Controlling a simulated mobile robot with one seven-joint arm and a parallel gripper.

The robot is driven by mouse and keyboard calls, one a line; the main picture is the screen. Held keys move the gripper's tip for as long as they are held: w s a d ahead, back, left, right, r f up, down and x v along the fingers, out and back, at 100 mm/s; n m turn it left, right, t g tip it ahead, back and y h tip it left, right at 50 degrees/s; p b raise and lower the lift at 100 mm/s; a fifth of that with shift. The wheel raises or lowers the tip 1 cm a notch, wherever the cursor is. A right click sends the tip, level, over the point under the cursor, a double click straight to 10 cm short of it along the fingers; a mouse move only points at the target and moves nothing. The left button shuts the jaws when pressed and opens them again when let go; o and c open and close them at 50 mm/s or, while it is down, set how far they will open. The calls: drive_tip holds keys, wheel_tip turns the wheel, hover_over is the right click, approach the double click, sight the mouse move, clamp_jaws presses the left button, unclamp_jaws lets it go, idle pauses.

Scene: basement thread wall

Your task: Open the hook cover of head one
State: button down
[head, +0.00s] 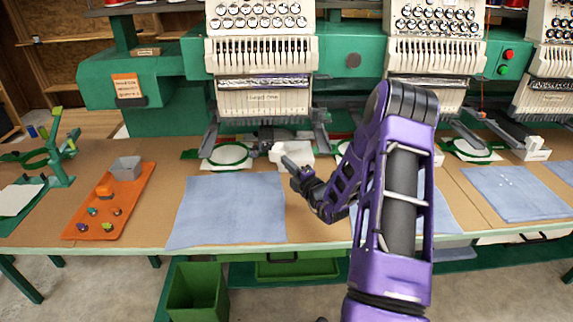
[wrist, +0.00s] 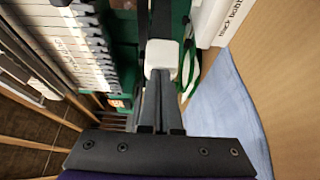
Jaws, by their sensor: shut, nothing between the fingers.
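Head one (head: 262,60) is the leftmost stitching head, with a row of needle levers; its levers fill the left of the wrist view (wrist: 75,45). A small white block (wrist: 161,55), which looks like the hook cover, sits at the end of a dark arm (wrist: 160,22) in the wrist view. It looks upright and closed. My gripper (wrist: 160,80) is shut and empty, with its tips right at the white block's lower edge. I cannot tell whether they touch. In the head view my gripper (head: 286,162) is low in front of head one.
A white bobbin box (wrist: 222,18) stands close on the right in the wrist view. A round green-rimmed hoop (head: 228,155) lies under head one. A blue cloth (head: 225,210) covers the table in front. An orange tray (head: 110,203) with small items lies left.

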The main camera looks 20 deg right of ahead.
drive_tip(key=d, duration=0.1)
drive_tip(key=d+y, duration=0.1)
drive_tip(key=d+n, duration=0.1)
drive_tip(key=d, duration=0.1)
drive_tip(key=shift+w+y+p, duration=0.25)
drive_tip(key=shift+y+p, duration=0.05)
drive_tip(key=shift+p, duration=0.1)
drive_tip(key=shift+s+a, duration=0.1)
